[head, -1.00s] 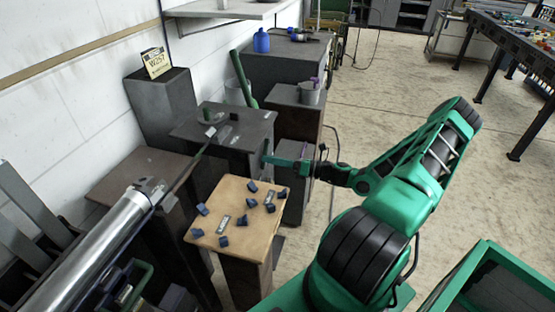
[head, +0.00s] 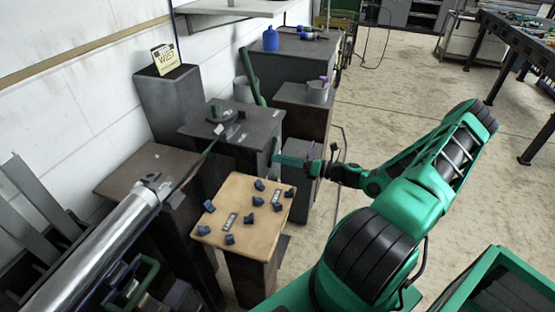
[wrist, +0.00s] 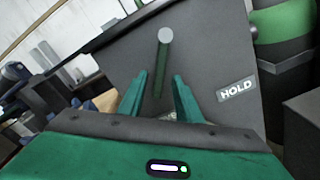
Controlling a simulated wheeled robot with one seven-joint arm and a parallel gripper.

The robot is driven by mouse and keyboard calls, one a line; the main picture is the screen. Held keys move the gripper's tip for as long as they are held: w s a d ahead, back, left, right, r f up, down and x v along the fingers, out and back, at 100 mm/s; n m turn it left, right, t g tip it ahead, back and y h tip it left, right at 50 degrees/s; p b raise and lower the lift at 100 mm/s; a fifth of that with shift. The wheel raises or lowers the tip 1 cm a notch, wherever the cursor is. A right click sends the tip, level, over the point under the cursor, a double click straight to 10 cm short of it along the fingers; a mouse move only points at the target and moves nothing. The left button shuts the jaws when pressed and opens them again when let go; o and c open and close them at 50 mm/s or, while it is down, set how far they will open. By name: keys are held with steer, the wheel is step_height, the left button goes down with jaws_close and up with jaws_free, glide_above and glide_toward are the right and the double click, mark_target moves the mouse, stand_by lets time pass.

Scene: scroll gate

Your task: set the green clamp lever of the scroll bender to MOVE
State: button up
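The scroll bender stands on a dark pedestal (head: 250,128) in the middle left of the head view. Its green clamp lever (head: 273,150) is a thin bar on the side facing my arm. In the wrist view the lever (wrist: 161,72) runs down from a grey round disc, and its lower part lies between my fingers. A HOLD label (wrist: 237,91) is to the right of the lever. Another pale label is mostly hidden behind the fingers; I cannot read it. My gripper (wrist: 162,88) is open, with one finger on each side of the lever. I cannot tell whether either finger touches it.
A wooden-topped stand (head: 245,205) with several small blue pieces is in front of the bender. A dark stand with a grey bucket (head: 317,91) is behind it to the right. A long metal tube (head: 100,255) crosses the lower left. Open floor lies at right.

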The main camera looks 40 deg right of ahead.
steer(key=v, duration=0.9)
steer(key=shift+s+d, duration=0.1)
steer(key=shift+d, duration=0.05)
